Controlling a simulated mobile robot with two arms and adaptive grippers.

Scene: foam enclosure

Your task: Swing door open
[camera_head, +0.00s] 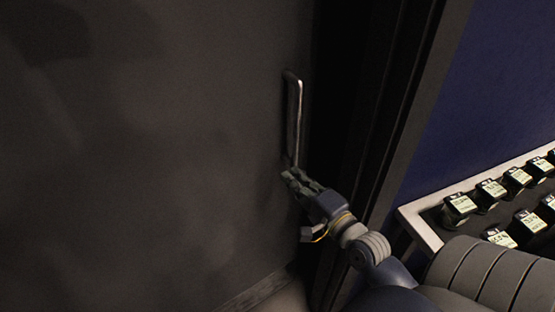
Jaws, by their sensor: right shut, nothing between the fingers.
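A large dark grey door (150,150) fills the left and middle of the head view. A metal bar handle (294,115) stands upright near the door's right edge. My right gripper (287,174) is at the lower end of the handle, with its fingertips close to it or touching it; I cannot tell which. Its fingers are shut with nothing seen between them. A dark gap (338,90) shows between the door's right edge and the frame (405,110), so the door looks ajar. My left gripper is not in view.
A dark blue wall (490,80) is to the right of the frame. A light-edged tray or shelf (420,228) with several small labelled black items (460,207) stands at the right, close to my right arm. A bit of floor shows at the bottom.

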